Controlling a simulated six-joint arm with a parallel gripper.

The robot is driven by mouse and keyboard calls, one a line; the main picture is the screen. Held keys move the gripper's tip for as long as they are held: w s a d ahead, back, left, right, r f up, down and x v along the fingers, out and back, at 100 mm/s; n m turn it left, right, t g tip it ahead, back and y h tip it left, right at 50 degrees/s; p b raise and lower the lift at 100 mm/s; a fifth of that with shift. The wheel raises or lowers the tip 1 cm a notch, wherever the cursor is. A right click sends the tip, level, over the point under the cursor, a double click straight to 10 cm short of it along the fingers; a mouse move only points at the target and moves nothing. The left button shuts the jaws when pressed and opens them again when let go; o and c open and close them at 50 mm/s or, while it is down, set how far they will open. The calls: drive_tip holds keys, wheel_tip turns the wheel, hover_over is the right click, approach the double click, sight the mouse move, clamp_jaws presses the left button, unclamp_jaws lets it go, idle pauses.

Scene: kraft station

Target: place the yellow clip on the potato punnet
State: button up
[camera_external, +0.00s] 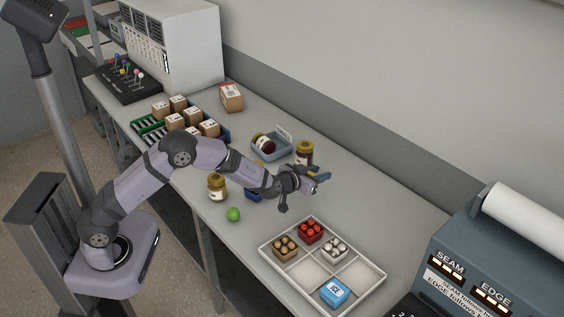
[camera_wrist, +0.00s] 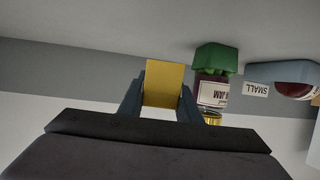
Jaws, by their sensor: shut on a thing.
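My gripper (camera_external: 319,174) is shut on the yellow clip (camera_wrist: 163,86), a flat yellow piece held between the two fingers in the wrist view. In the external view only a small bit of yellow shows at the fingertips, raised above the table. The potato punnet (camera_external: 285,248), a small brown box with round brown tops, sits in the back left compartment of the white tray (camera_external: 296,288). My gripper is above and behind it, well apart from it. The punnet is not in the wrist view.
The tray also holds a red punnet (camera_external: 310,232), a pale punnet (camera_external: 334,249) and a blue ICE box (camera_external: 334,292). Jars (camera_external: 217,187) (camera_external: 304,152), a green ball (camera_external: 233,214) and a blue-grey bin (camera_external: 270,149) stand near my arm. The table right of my gripper is clear.

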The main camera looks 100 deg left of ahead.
wheel_tip(320, 180, up, 5)
drive_tip(key=shift+r, duration=0.1)
drive_tip(key=shift+w+d, duration=0.1)
